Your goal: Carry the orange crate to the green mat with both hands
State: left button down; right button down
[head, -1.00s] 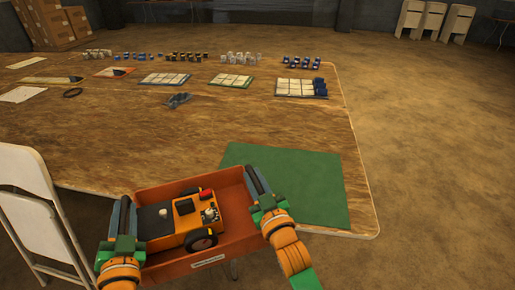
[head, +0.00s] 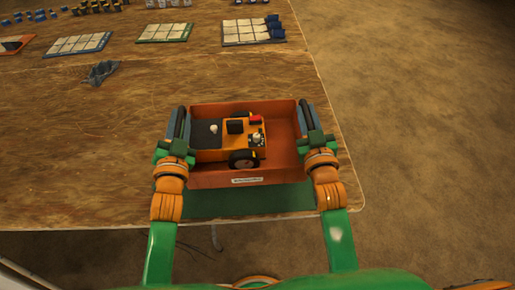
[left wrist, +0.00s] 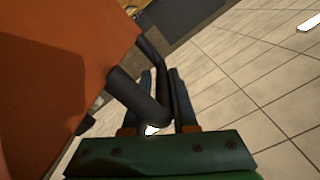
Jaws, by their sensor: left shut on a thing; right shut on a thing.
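The orange crate (head: 285,172) is in the middle of the head view, over the green mat (head: 240,205). The mat shows only as a strip along the crate's near side; the crate hides the rest. I cannot tell whether the crate touches the mat. My left gripper (head: 178,135) is shut on the black handle at the crate's left side. My right gripper (head: 312,130) is shut on the handle at its right side. In the left wrist view, the crate's orange wall (left wrist: 60,70) fills the left, and the dark handle (left wrist: 140,97) lies between my left gripper's fingers (left wrist: 162,95).
A small orange and black wheeled robot (head: 238,135) sits in the crate. On the wooden table (head: 80,150) a grey crumpled thing (head: 101,72) and boards with white cards (head: 252,31) lie farther back. The table's right edge is close to the crate.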

pick_arm(q)
jog(key=shift+w+a+r, duration=0.1)
jog(key=shift+w+r, duration=0.1)
jog(key=shift+r, duration=0.1)
pick_arm(e)
jog(key=shift+w+d+r, duration=0.1)
jog(key=shift+d+r, duration=0.2)
jog(key=shift+r, duration=0.05)
pick_arm(q)
jog(key=shift+s, duration=0.2)
pick_arm(e)
jog(key=shift+s, duration=0.2)
pick_arm(q)
jog(key=c, duration=0.7)
grip_release()
jog(key=shift+s, duration=0.1)
pick_arm(e)
jog(key=c, duration=0.8)
grip_release()
jog(key=shift+s, duration=0.1)
pick_arm(q)
jog(key=shift+s, duration=0.1)
pick_arm(e)
jog(key=shift+o, duration=0.2)
jog(key=shift+a, duration=0.1)
jog(key=shift+s, duration=0.1)
pick_arm(q)
jog(key=s, duration=1.2)
pick_arm(e)
jog(key=s, duration=1.2)
